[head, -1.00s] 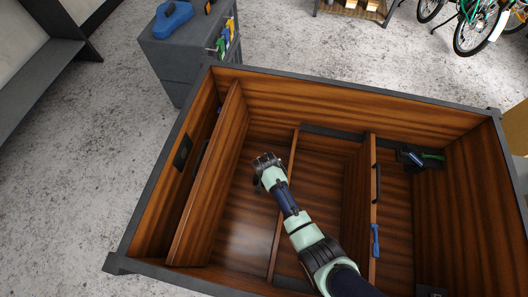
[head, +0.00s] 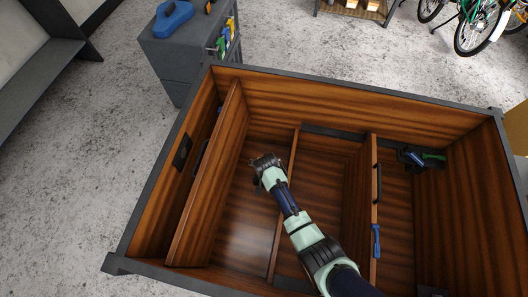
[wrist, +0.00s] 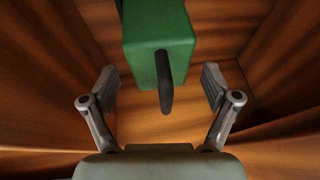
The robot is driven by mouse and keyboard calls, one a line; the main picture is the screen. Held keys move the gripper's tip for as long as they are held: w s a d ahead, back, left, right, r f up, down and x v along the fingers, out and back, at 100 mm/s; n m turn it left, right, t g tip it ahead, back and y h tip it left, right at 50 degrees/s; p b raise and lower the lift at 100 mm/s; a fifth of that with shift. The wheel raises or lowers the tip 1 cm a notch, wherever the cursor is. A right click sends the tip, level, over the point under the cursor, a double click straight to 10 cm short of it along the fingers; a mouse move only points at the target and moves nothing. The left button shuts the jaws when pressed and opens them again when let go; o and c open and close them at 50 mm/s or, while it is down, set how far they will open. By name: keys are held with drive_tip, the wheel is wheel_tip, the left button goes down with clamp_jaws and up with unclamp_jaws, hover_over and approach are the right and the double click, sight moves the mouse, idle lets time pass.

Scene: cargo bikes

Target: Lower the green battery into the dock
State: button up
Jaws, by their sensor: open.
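The green battery (wrist: 160,35) shows in the wrist view at the top middle, a green block with a dark handle (wrist: 165,85) on its near face. My gripper (wrist: 160,80) is open, with one finger on each side of the handle and a gap on both sides. In the head view my gripper (head: 264,163) is low inside the wooden cargo box, and I cannot make out the battery beside it. A dark fitting (head: 411,157) with blue and green parts sits at the box's right; I cannot tell whether it is the dock.
Wooden partitions (head: 207,180) divide the cargo box, and its walls rise around my arm. A blue clip-like piece (head: 376,241) hangs on the right partition. A grey cabinet (head: 180,60) with a blue case (head: 172,18) stands outside at the upper left.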

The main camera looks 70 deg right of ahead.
wheel_tip(320, 180, up, 10)
drive_tip(key=shift+r, duration=0.1)
idle(0.5)
